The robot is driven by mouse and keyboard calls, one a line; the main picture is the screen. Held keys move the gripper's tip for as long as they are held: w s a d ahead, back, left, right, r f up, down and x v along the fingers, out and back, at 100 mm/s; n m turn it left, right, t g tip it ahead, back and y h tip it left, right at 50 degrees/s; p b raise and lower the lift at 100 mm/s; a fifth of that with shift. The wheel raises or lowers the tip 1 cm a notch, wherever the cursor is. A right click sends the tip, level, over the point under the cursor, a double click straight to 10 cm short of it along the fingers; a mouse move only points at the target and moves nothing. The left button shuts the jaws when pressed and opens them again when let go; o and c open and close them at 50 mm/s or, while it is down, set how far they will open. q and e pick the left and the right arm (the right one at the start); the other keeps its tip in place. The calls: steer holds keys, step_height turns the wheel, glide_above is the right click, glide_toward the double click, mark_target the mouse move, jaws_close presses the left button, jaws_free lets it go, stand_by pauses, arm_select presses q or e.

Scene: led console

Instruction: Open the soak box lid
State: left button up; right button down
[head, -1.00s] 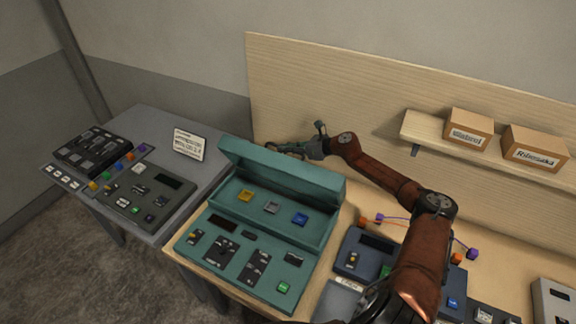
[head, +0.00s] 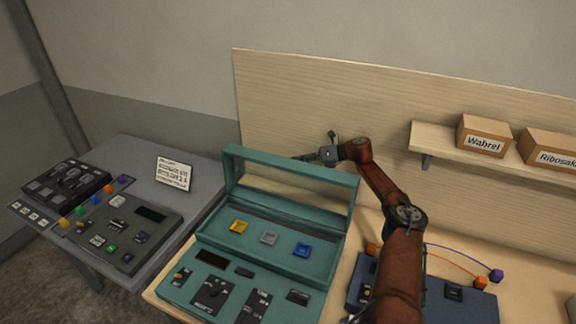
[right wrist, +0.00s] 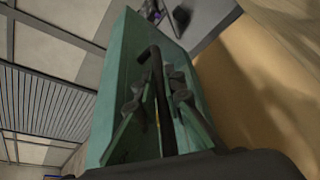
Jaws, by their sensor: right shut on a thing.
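The teal soak box (head: 343,240) is the raised back part of a teal console in the head view. Its lid (head: 290,167), a teal frame around a pale middle, stands raised at the back, clear of the yellow, grey and blue squares inside. My right gripper (head: 324,155) is behind the lid's top edge. In the right wrist view, its fingers (right wrist: 160,95) are on either side of a dark bent bar handle (right wrist: 154,62) by the teal lid panel (right wrist: 118,95). The exact contact is partly hidden. My left gripper is out of view.
A grey console (head: 130,232) and a small sign (head: 174,173) are on the grey table at left. A blue console (head: 470,303) with wires stands at right, partly behind my right arm. A shelf (head: 440,142) with boxes is on the wooden back board.

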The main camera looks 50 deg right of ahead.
steer(key=shift+a+f, duration=0.2)
steer(key=shift+f, duration=0.25)
steer(key=c, duration=2.3)
jaws_free()
steer(key=shift+d+r, duration=0.2)
steer(key=shift+r, duration=0.05)
step_height(320, 180, up, 10)
steer(key=shift+f, duration=0.1)
steer(key=shift+d, duration=0.1)
